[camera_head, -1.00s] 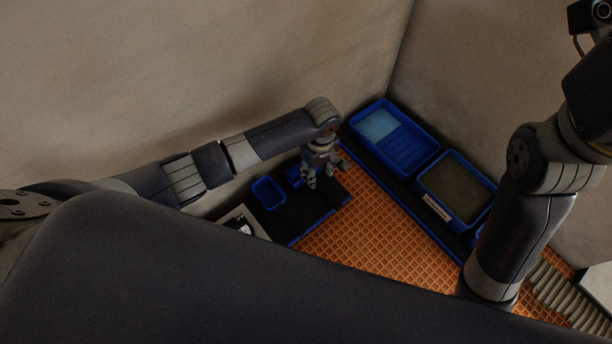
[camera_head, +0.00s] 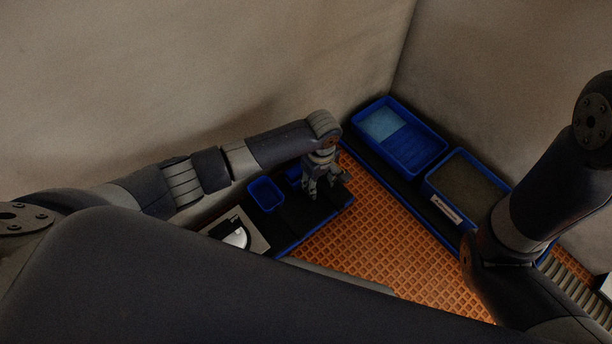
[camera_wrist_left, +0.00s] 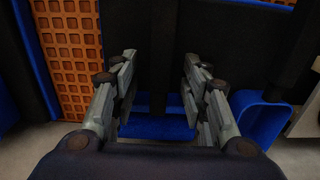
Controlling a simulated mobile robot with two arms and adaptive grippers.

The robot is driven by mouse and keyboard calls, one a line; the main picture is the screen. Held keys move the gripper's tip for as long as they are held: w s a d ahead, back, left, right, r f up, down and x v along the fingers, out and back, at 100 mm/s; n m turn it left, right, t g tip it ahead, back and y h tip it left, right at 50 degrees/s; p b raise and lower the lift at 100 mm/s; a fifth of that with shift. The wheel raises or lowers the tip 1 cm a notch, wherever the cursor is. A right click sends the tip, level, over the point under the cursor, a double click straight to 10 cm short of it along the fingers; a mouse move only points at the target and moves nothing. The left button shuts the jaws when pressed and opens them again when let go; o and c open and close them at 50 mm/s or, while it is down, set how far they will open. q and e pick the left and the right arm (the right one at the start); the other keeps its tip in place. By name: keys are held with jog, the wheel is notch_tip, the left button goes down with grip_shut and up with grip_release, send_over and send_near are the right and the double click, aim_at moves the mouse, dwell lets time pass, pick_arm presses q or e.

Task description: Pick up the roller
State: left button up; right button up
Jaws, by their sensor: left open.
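My left gripper (camera_head: 328,188) is over the dark mat, pointing down. In the left wrist view its fingers (camera_wrist_left: 160,62) are apart. A dark upright bar (camera_wrist_left: 157,95) shows between the fingers, above a blue piece (camera_wrist_left: 160,129); this may be the roller and its holder, but I cannot tell for sure. The blue piece also shows in the head view (camera_head: 293,177), partly behind the gripper. I cannot tell whether a finger touches the bar. My right gripper is out of view; only its arm shows at the right.
A small blue bin (camera_head: 265,193) stands on the dark mat (camera_head: 290,222). Two larger blue trays, one with pale blue content (camera_head: 405,152) and one with grey content (camera_head: 468,186), stand along the right wall. Orange grid matting (camera_head: 390,235) lies between.

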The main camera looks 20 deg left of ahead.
pick_arm(q)
jog(key=shift+f, duration=0.1)
jog(key=shift+c, duration=0.6)
grip_shut()
